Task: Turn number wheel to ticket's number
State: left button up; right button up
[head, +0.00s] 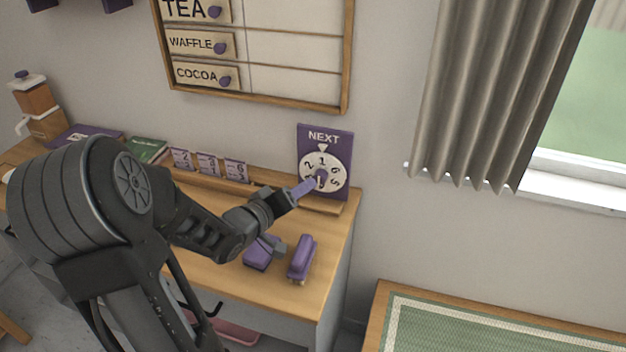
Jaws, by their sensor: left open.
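The number wheel (337,165) is a white dial on a purple upright board marked NEXT (324,137) at the back right of the desk. A white pointer sits above the dial and the 1 is under it; a 2 shows to its left, with 6 and 5 to its right. A purple knob (322,176) is at the dial's middle. My left gripper (313,184) is open at the knob and covers the dial's lower left; I cannot tell whether it touches. Three small purple-and-white number cards (208,164) stand on the ledge to the left.
A green book (147,150) and a coffee grinder (38,107) are at the left. A menu board (296,52) hangs above.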

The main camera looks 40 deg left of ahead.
aim_at(318, 179)
pick_arm(q)
jog(key=x, duration=0.7)
jog(key=shift+w+f, duration=0.1)
jog(key=shift+w, duration=0.2)
grip_shut()
dwell(0.4)
